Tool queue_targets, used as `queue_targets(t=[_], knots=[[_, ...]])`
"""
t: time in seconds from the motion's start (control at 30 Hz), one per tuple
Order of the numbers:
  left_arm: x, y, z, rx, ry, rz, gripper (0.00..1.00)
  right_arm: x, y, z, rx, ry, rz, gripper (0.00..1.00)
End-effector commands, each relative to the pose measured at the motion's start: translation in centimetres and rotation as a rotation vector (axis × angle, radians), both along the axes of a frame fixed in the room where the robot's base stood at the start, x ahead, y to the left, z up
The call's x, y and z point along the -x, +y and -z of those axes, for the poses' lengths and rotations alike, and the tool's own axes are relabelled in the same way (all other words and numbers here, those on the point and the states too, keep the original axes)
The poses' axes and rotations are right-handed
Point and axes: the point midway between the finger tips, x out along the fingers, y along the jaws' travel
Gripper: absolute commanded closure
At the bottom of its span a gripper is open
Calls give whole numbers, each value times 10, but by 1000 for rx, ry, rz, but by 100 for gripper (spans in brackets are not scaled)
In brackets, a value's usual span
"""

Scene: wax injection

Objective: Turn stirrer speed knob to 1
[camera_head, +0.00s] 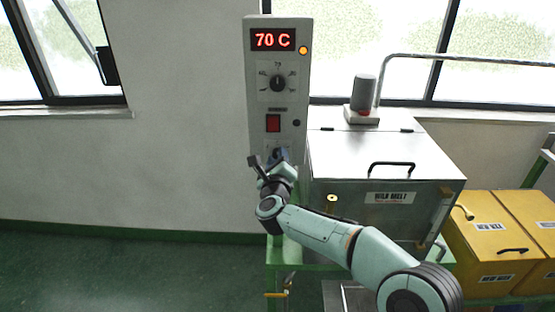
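A tall grey control panel (262,100) stands against the wall, with a red display reading 70 C. My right gripper (270,160) is at the panel's lower end, in front of a lower knob (279,153). That lower knob, likely the stirrer speed knob, is mostly hidden behind the gripper, so its setting and any contact cannot be seen. Whether the fingers are open or shut is unclear. My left gripper is not in view.
An upper black knob (278,83) with a dial sits under the display. A red switch (273,123) is below it. A metal wax melt tank (350,155) with a lid handle stands right of the panel. Yellow boxes (483,235) are farther right. Floor at left is clear.

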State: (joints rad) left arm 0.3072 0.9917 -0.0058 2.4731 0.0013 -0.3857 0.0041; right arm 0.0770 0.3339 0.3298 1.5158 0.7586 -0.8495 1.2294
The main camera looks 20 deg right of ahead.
Motion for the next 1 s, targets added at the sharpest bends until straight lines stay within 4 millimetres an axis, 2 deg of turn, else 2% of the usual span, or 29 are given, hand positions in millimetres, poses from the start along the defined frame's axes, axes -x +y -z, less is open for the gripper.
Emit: queue_targets(t=[0.47, 1.0], knots=[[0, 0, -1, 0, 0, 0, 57, 0, 1, -1, 95, 46, -1, 99], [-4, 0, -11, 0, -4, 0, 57, 0, 1, -2, 525, 254, -1, 99]])
